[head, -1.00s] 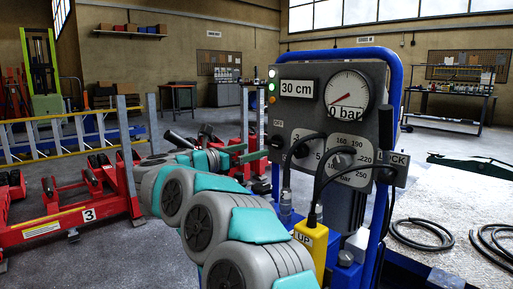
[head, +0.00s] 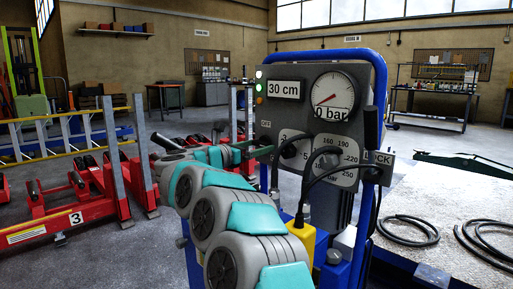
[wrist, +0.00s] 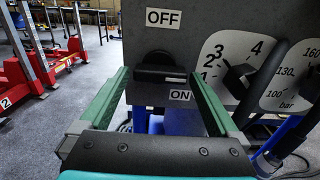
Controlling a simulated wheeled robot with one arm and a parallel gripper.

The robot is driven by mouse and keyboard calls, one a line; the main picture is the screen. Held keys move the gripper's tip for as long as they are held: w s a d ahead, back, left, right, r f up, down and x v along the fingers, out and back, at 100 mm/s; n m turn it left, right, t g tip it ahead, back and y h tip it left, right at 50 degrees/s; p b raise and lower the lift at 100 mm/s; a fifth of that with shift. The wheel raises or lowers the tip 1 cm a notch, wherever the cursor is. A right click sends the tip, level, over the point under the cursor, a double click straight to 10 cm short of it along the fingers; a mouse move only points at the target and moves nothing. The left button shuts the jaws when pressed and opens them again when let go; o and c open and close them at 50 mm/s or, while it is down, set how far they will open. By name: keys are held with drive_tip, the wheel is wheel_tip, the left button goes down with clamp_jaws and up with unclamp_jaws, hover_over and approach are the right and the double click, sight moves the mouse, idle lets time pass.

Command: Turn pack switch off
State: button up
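The pack switch (wrist: 160,66) is a dark lever on the grey control panel (head: 350,82). In the wrist view it sits between an OFF label (wrist: 163,17) above and an ON label (wrist: 180,95) below. My gripper (wrist: 160,78) is open, with one green finger on each side of the switch. I cannot tell whether the fingers touch the panel. In the head view my gripper (head: 260,150) is at the panel's left edge and covers the switch. The lever's exact position is hard to tell.
Beside the switch are a dial (wrist: 238,75) marked 2, 3, 4 and a bar dial (head: 327,160). A pressure gauge (head: 333,92) reads about 0 bar. A blue tube frame (head: 378,90) surrounds the panel. Cables hang in front. Red lift units (head: 75,205) stand at left.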

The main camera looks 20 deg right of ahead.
drive_tip(key=c, duration=1.1)
